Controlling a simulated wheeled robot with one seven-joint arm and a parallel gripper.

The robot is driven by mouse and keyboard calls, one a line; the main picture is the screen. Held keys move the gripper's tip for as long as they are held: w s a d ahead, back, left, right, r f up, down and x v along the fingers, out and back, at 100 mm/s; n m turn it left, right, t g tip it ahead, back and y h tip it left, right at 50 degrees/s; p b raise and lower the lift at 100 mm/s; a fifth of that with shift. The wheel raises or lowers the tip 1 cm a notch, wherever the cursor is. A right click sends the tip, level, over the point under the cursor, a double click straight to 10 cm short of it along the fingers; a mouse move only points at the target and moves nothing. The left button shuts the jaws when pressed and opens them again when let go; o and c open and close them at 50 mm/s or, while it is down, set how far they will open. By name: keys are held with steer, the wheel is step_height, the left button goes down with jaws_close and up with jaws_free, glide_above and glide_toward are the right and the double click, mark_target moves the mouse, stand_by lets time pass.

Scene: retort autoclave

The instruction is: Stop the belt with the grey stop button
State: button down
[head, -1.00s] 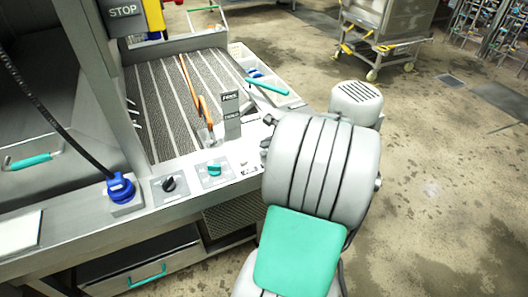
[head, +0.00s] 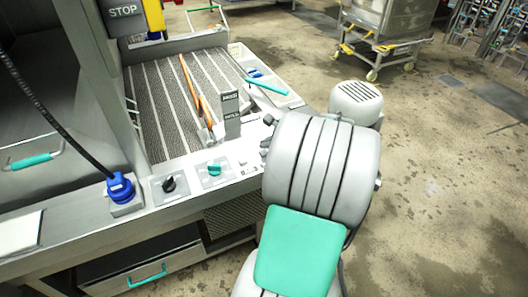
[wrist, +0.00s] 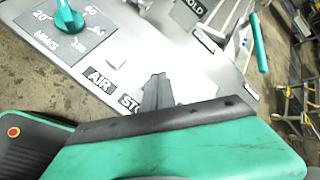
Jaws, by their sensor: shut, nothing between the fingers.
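In the wrist view my gripper (wrist: 157,82) shows as two dark fingers held together, with nothing between them. Its tips are over the pale control panel (wrist: 92,58), just right of a black AIR label (wrist: 101,79). A second black label (wrist: 130,103), of which "STO" is readable, is partly covered by my gripper. The grey stop button cannot be picked out with certainty; the fingers may hide it. I cannot tell whether the tips touch the panel. In the head view my arm hides the gripper. The striped belt (head: 160,107) lies behind the panel.
A teal dial (wrist: 68,18) marked MM/S is at upper left in the wrist view. The head view shows a black knob (head: 169,185), a blue connector (head: 120,188) and an upright grey sign (head: 231,116). A wheeled steel cart (head: 385,35) stands behind on open floor.

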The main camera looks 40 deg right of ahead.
steer(key=shift+f, duration=0.4)
steer(key=shift+f, duration=0.55)
stand_by(0.5)
steer(key=shift+r, duration=0.1)
steer(key=shift+r+p, duration=0.85)
steer(key=shift+p, duration=0.1)
step_height(320, 180, up, 5)
steer(key=p, duration=0.5)
steer(key=shift+r, duration=0.1)
stand_by(0.4)
